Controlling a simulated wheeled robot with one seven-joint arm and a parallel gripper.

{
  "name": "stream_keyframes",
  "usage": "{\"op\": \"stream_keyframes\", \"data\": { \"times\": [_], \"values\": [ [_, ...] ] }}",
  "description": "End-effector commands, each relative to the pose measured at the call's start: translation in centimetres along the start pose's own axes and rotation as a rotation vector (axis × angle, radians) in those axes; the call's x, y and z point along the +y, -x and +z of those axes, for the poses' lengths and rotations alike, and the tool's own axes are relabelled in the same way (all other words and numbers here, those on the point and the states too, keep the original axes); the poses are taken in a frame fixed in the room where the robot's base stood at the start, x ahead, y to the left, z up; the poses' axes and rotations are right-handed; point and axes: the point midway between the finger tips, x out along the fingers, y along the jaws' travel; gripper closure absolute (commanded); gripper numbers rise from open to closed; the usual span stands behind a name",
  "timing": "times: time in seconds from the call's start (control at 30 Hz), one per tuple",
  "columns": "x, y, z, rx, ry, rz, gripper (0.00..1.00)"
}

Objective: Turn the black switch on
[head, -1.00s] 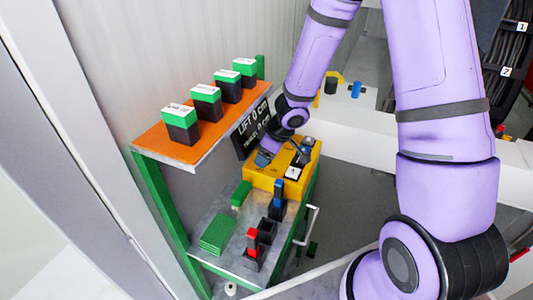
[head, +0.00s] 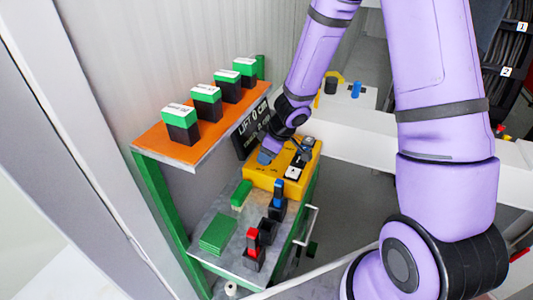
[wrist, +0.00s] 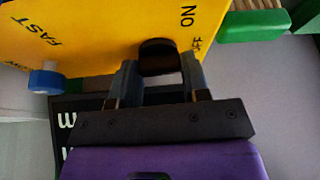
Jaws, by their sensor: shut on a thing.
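The black switch (wrist: 158,55) is on the yellow control box (wrist: 100,25), beside the printed words ON and OFF. In the wrist view my gripper (wrist: 160,78) has one finger on each side of the switch and is shut on it. In the head view the yellow box (head: 262,180) sits at the far end of the grey shelf. My gripper (head: 268,155) is at the box's left far part, where my arm hides the switch and the fingertips.
Green blocks (head: 217,234), a red-topped switch (head: 252,245) and a blue-topped one (head: 278,200) are nearer. An orange shelf (head: 190,152) holds several green-black blocks.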

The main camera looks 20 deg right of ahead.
Motion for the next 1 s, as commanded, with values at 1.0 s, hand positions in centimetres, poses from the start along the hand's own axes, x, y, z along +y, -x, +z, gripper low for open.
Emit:
{"op": "stream_keyframes", "data": {
  "times": [1.0],
  "values": [
    [0.26,-0.07,-0.14,-0.001,0.692,-0.286,0.81]
  ]
}}
